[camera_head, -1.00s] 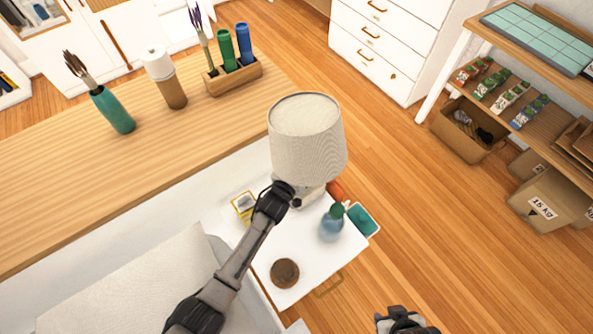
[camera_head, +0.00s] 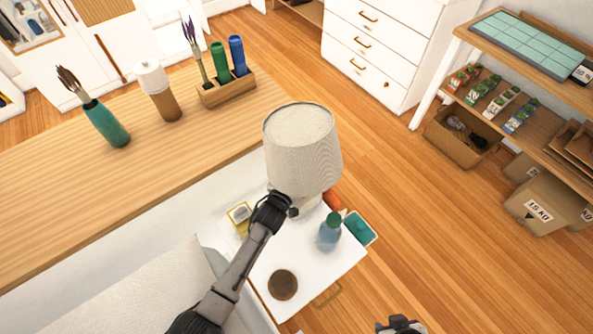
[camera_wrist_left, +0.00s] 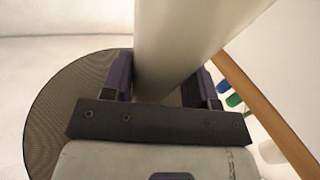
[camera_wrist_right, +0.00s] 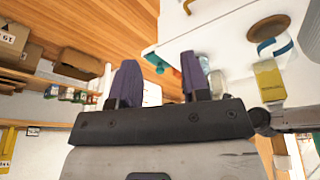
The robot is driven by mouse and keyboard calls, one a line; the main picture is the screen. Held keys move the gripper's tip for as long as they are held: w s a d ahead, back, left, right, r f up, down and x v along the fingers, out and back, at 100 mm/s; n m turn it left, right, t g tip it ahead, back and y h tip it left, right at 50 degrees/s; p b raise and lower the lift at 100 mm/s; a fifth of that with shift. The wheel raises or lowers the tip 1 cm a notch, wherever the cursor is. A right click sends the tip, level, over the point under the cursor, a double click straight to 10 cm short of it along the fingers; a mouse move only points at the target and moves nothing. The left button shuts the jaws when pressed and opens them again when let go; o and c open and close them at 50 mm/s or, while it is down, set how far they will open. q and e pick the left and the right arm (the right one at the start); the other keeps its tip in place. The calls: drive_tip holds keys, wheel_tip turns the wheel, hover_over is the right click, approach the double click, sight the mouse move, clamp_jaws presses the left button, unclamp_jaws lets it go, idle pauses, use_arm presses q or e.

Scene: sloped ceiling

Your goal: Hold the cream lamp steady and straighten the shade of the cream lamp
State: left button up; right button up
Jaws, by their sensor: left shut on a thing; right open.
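The cream lamp's shade (camera_head: 303,150) stands at the end of the small white table, looking slightly tilted in the head view. Its pale lamp body (camera_wrist_left: 190,40) passes between the fingers of my left gripper (camera_wrist_left: 160,85) in the left wrist view, with part of the shade (camera_wrist_left: 75,115) behind. My left gripper (camera_head: 285,205) is shut on this body just below the shade; the arm hides part of the base. My right gripper (camera_head: 399,326) is at the bottom edge of the head view, away from the lamp. It is open and empty in the right wrist view (camera_wrist_right: 160,75).
A wooden counter (camera_head: 60,190) runs along the left.

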use_arm(q)
clamp_jaws()
use_arm(e)
drive_tip(key=shift+a, duration=0.15)
drive_tip(key=shift+c, duration=0.3)
